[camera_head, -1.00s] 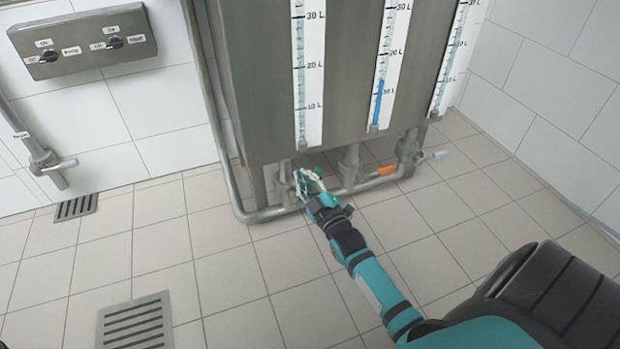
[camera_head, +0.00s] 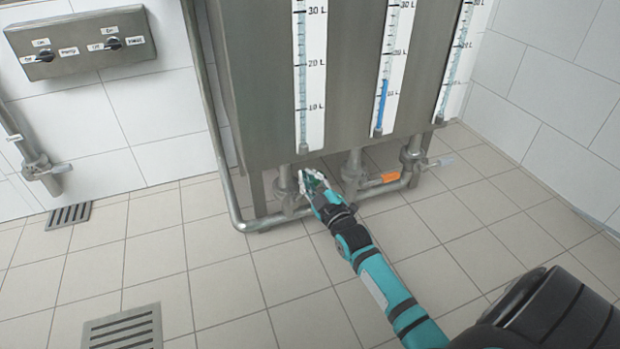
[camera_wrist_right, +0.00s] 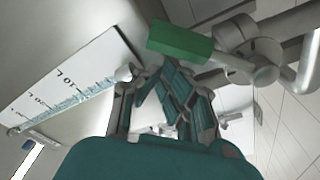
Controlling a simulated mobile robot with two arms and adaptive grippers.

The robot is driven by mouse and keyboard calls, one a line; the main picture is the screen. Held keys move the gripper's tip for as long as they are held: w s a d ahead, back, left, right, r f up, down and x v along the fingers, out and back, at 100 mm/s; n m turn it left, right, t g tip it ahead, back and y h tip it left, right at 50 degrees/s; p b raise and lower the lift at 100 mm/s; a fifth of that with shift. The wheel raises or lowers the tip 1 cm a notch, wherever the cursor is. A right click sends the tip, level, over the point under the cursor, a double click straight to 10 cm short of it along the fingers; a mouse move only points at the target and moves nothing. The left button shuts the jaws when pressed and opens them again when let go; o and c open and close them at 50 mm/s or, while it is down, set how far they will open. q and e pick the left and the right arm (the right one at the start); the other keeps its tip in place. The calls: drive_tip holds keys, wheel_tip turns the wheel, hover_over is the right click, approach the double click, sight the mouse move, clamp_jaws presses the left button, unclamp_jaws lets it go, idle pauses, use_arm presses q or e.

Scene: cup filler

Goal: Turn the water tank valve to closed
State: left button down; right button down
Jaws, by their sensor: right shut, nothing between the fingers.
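The steel water tank (camera_head: 260,90) stands against the wall with several valves on the pipe below it. The left valve (camera_head: 286,184) is partly hidden behind my right gripper (camera_head: 309,180). In the right wrist view its green handle (camera_wrist_right: 180,42) lies just beyond the fingertips of my right gripper (camera_wrist_right: 166,80), and its grey valve body (camera_wrist_right: 240,48) is to the right. My right gripper is shut and empty, close to the green handle; I cannot tell whether they touch. The middle valve has an orange handle (camera_head: 390,177), the right one a pale handle (camera_head: 441,162). My left gripper is out of view.
A horizontal pipe (camera_head: 262,224) runs low under the tank. A control box (camera_head: 80,43) with two switches and another valve (camera_head: 45,172) are on the left wall. Floor drains (camera_head: 122,330) lie at left. The tiled floor (camera_head: 225,290) in front is clear.

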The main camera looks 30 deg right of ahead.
drive_tip(key=shift+d, duration=0.15)
drive_tip(key=shift+s+d+f+m, duration=0.1)
drive_tip(key=shift+d+f+m, duration=0.05)
drive_tip(key=shift+m, duration=0.35)
drive_tip(key=shift+d+p, duration=0.15)
drive_tip(key=shift+p, duration=0.2)
drive_tip(key=s+d+f+m+h, duration=0.1)
drive_tip(key=d+f+m, duration=0.3)
drive_tip(key=m, duration=0.5)
drive_tip(key=shift+d+f+m+h+p, duration=0.3)
drive_tip(key=shift+f+h+p, duration=0.25)
drive_tip(key=shift+f, duration=0.4)
